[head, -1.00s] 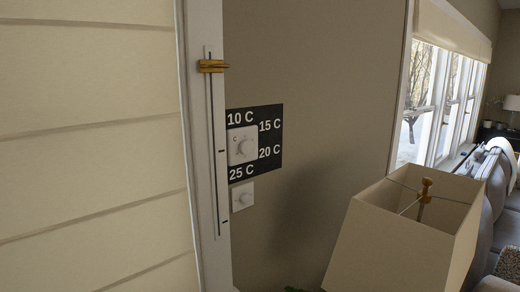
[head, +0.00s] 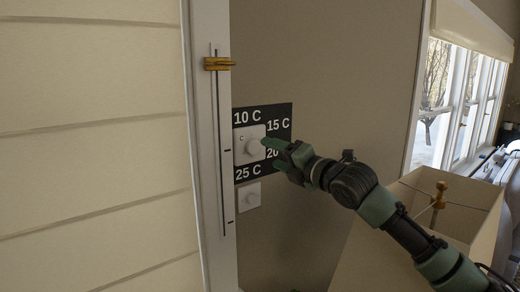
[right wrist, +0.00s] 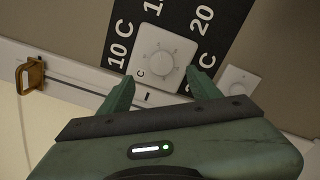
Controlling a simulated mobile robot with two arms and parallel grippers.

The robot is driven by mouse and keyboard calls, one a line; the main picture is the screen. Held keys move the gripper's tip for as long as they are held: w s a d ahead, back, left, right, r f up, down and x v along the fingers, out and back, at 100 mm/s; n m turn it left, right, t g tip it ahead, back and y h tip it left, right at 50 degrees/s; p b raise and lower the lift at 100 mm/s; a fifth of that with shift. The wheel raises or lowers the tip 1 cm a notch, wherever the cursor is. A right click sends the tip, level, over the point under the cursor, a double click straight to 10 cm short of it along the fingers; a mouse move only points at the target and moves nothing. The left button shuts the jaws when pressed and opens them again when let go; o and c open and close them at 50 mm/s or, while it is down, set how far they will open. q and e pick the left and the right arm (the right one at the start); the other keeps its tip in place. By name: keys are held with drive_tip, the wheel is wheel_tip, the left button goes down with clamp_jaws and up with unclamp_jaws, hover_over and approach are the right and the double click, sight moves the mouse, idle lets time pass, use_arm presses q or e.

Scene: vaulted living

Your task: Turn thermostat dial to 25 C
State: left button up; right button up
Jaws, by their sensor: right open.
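The white thermostat dial (head: 252,146) sits on a square white plate on the wall, in front of a black panel (head: 284,110) with labels 10 C, 15 C, 20 C and 25 C. In the right wrist view the dial (right wrist: 159,70) is seen face on, beyond the fingertips. My right gripper (head: 269,153) reaches in from the right and is open, its fingers at the right side of the dial. In the right wrist view the two green fingers (right wrist: 161,84) are spread with nothing between them. I cannot tell whether they touch the dial. My left gripper is not in view.
A second small white dial plate (head: 249,197) is below the panel. A white post with a brass slider (head: 217,64) stands just left. A lampshade (head: 410,225) stands at the lower right, close to my right arm. Windows (head: 460,95) are at the far right.

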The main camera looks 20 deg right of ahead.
sight(254, 148)
drive_tip(key=p+x, duration=0.2)
drive_tip(key=x, duration=0.5)
drive_tip(key=shift+w+a+f, duration=0.1)
drive_tip(key=shift+w+f, duration=0.05)
drive_tip(key=shift+c, duration=0.3)
drive_tip(key=c, duration=1.3)
